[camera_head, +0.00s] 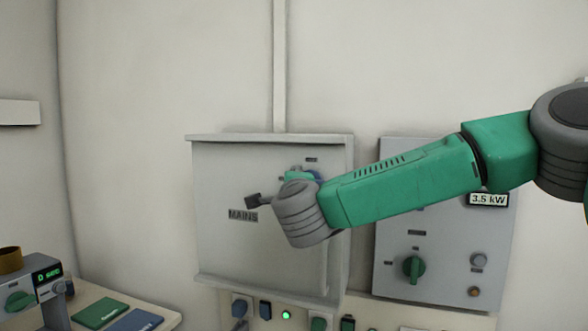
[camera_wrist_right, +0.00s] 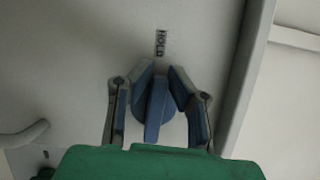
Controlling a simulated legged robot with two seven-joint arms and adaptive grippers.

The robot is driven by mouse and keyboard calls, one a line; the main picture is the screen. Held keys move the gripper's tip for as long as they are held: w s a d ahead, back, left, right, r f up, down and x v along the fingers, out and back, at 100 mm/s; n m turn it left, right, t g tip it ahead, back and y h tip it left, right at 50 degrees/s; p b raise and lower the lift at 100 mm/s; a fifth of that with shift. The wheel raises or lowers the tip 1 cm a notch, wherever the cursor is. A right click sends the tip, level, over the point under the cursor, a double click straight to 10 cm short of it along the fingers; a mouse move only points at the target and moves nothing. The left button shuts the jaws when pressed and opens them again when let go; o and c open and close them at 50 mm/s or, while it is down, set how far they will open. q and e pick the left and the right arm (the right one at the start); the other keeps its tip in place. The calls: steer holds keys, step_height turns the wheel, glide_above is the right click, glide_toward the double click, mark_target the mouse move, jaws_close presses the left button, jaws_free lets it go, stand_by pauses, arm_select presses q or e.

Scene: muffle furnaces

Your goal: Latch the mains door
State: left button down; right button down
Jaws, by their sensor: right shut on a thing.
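The mains door (camera_head: 225,245) is a pale grey panel labelled MAINS on a wall cabinet. It looks flat against the cabinet front; any small gap cannot be made out. My right gripper (camera_head: 302,176) is at the door's upper right, mostly hidden behind my grey wrist. In the right wrist view, the gripper (camera_wrist_right: 160,100) has its two fingers on either side of a blue latch knob (camera_wrist_right: 154,112), shut on it. The knob stands upright below a HOLD label (camera_wrist_right: 161,43). My left gripper is not in view.
A dark handle (camera_head: 254,200) juts out left of my wrist. A grey panel (camera_head: 440,240) with a green knob (camera_head: 414,267) and a 3.5 kW sign is at right. Switches line the wall below the cabinet. A bench (camera_head: 95,293) with a device is at lower left.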

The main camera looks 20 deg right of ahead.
steer(key=shift+f+n+g+p, duration=0.3)
steer(key=shift+n+p, duration=0.2)
steer(key=shift+f, duration=0.1)
steer(key=c, duration=1.6)
jaws_free()
steer(key=shift+o, duration=0.3)
steer(key=shift+w+d, duration=0.1)
steer(key=shift+s+r, duration=0.2)
steer(key=shift+s, duration=0.2)
steer(key=v, duration=1.1)
steer(key=shift+f, duration=0.25)
steer(key=shift+s, duration=0.1)
